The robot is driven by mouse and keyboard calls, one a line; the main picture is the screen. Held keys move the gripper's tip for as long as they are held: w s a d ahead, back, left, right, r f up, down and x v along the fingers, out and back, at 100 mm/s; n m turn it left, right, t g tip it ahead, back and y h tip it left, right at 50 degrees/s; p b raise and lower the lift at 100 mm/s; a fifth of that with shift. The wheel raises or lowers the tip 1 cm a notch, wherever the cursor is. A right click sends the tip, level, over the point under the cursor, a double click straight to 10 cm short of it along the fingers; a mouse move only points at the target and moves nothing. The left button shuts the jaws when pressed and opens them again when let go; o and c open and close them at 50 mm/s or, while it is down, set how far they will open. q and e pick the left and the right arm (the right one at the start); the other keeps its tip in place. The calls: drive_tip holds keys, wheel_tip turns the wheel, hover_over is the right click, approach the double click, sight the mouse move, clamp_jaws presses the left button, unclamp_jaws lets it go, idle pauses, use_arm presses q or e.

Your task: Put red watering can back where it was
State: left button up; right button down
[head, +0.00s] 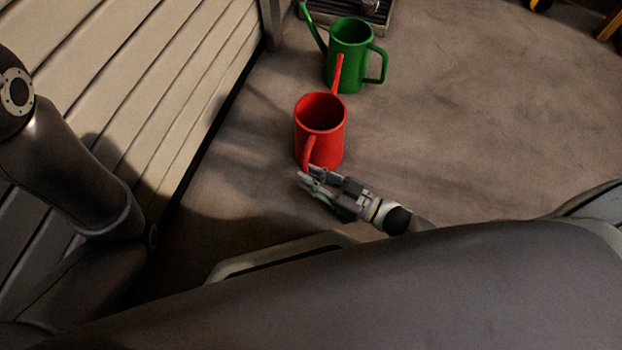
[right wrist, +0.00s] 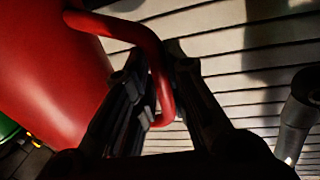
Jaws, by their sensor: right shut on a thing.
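The red watering can (head: 322,131) is upright in the head view, at the middle, with its spout pointing away toward the green can and its handle toward me. My right gripper (head: 309,177) is at the can's handle, shut on it. In the right wrist view the red handle (right wrist: 161,80) runs between the two fingers (right wrist: 160,95), and the red body (right wrist: 50,75) fills the left side. Whether the can touches the floor I cannot tell. My left arm shows at the left of the head view, but its gripper is out of view.
A green watering can (head: 346,62) stands on the floor just beyond the red one, close to its spout. A pale slatted wall or door (head: 130,85) runs along the left. A dark grated thing (head: 350,10) is at the top. The concrete floor (head: 480,120) to the right is clear.

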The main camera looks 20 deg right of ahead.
drive_tip(key=shift+r, duration=0.2)
drive_tip(key=c, duration=1.9)
unclamp_jaws()
drive_tip(key=shift+f, duration=0.25)
drive_tip(key=o, duration=0.5)
drive_tip(key=shift+c, duration=0.2)
drive_tip(key=p+v, duration=0.5)
drive_tip(key=v, duration=0.7)
drive_tip(key=shift+r, duration=0.2)
